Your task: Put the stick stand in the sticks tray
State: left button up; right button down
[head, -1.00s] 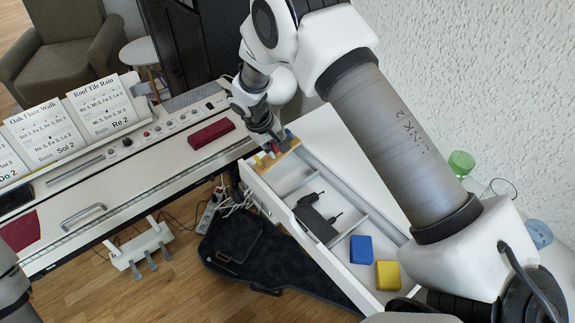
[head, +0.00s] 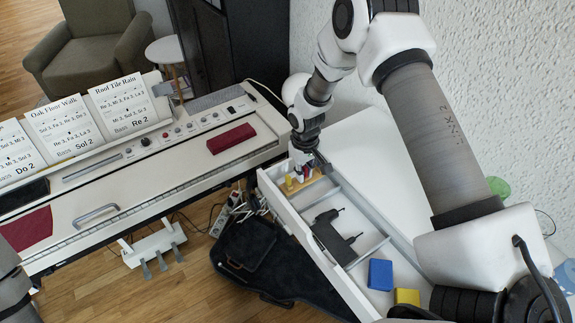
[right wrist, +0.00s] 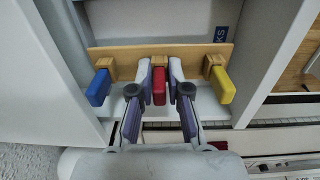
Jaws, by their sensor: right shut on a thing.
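The stick stand (head: 300,184) is a narrow wooden board with a blue, a red and a yellow block. In the right wrist view the board (right wrist: 200,52) lies across the picture, blue block at left and yellow at right. My right gripper (right wrist: 159,88) is shut on the red block in the middle. In the head view my right gripper (head: 305,168) holds the stand at the far end of the white open drawer (head: 342,277). There the stand appears over or in the far compartment, the sticks tray; lettering ending in "KS" (right wrist: 221,34) shows behind it. I cannot tell whether it touches the floor. My left gripper is out of view.
A black adapter (head: 334,236) lies in the middle compartment. A blue box (head: 380,274) and a yellow box (head: 407,297) lie in the near one. The piano (head: 140,175) stands left of the drawer, with a dark case (head: 275,265) on the floor below.

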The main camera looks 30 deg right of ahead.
jog(key=shift+w+a+f+b, duration=0.1)
jog(key=shift+w+f+b, duration=0.05)
jog(key=shift+f+b, duration=0.3)
jog(key=shift+w+a+f+b, duration=0.1)
jog(key=shift+f+b, duration=0.25)
jog(key=shift+f, duration=0.35)
jog(key=shift+s+r, duration=0.1)
jog(key=shift+r, duration=0.15)
jog(key=shift+s+d+r, duration=0.1)
jog(key=shift+s+r, duration=0.05)
jog(key=shift+s, duration=0.15)
jog(key=shift+w+f, duration=0.2)
jog(key=shift+f, duration=0.45)
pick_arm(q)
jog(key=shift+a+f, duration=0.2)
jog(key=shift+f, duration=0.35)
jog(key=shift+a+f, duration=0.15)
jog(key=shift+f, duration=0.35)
pick_arm(e)
jog(key=c, duration=1.1)
grip_release()
jog(key=shift+c, duration=0.2)
jog(key=shift+r, duration=0.25)
pick_arm(q)
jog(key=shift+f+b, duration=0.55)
jog(key=shift+b, duration=0.2)
pick_arm(e)
notch_tip(320, 180, up, 13)
jog(key=shift+f, duration=0.15)
